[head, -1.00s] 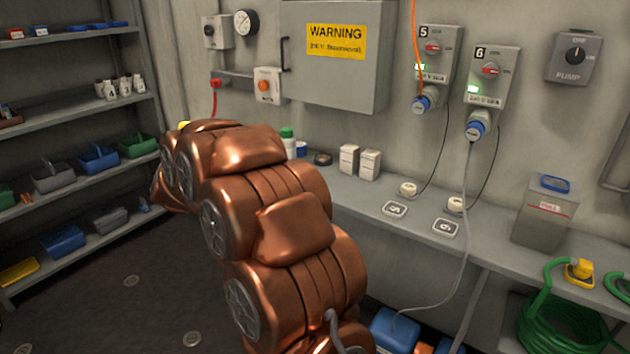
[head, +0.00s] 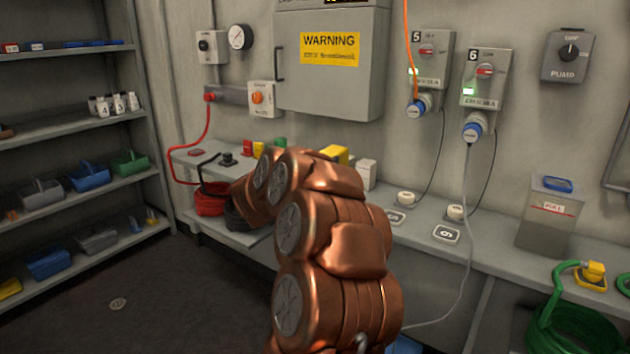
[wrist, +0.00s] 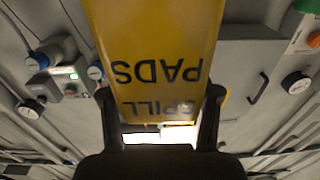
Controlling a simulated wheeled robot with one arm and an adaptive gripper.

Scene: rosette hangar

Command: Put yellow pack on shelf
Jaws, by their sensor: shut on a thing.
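In the wrist view, a yellow pack (wrist: 155,40) marked "SPILL PADS" appears upside down between the two dark fingers of my gripper (wrist: 160,97), which is shut on it. In the head view, my copper arm hides the gripper. A yellow block (head: 335,153) shows just behind the arm and seems to be the same pack, mostly covered. A grey rack with several shelves (head: 75,131) stands at the left of the head view. Bottles, bins and trays are on it, with bare stretches between them.
The warning cabinet (head: 345,90) and sockets are above. Open dark floor lies between rack and bench.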

